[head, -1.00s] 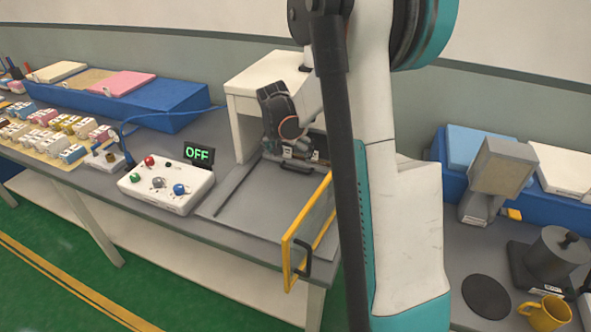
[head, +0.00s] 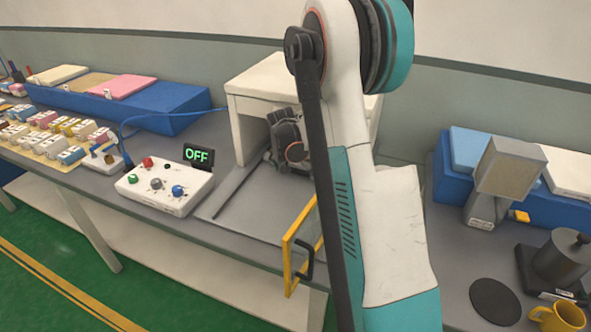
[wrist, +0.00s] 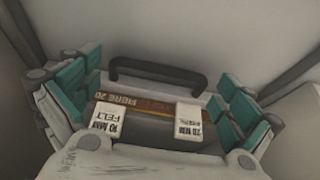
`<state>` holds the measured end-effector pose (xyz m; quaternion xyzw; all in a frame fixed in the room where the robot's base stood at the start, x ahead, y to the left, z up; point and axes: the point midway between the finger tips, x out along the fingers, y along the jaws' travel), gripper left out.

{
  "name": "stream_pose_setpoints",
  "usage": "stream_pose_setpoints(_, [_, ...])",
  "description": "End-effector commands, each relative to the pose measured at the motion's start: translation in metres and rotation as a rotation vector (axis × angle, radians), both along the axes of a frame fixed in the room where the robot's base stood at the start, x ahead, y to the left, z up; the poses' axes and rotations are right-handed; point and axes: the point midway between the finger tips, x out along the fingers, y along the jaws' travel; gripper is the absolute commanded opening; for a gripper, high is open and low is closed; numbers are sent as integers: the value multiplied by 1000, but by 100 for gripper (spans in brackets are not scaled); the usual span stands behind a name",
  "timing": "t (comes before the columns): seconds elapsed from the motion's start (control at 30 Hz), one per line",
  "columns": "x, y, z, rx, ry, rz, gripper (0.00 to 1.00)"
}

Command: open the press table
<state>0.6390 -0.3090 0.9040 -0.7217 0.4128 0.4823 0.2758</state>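The press table is a white housing (head: 262,84) with a grey sliding plate (head: 250,212) on the bench in the head view. A yellow-framed guard with a dark handle (head: 301,240) stands at its front right. My gripper (head: 288,150) is at the housing's opening, partly hidden by my arm. In the wrist view my gripper (wrist: 158,88) has its teal fingers wide apart. A dark bar handle (wrist: 158,70) lies ahead between them, not visibly gripped. Closer in is a layered stack (wrist: 150,125) with white labels, one reading felt.
Blue bins (head: 130,105) and small labelled blocks (head: 60,135) are further left. A yellow mug (head: 556,317) and a grey weight (head: 560,262) stand right.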

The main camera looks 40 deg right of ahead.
Motion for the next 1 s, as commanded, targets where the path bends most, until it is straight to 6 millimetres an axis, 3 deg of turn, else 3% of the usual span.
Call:
stream_pose_setpoints(0.03, [0,0,0,0,0,0,82])
stream_pose_setpoints(0.3, [0,0,0,0,0,-1,21])
stream_pose_setpoints(0.37, [0,0,0,1,-1,-3,10])
stream_pose_setpoints(0.77, [-2,0,-1,2,0,-8,8])
stream_pose_setpoints(1.0, [-12,18,-1,3,2,-7,7])
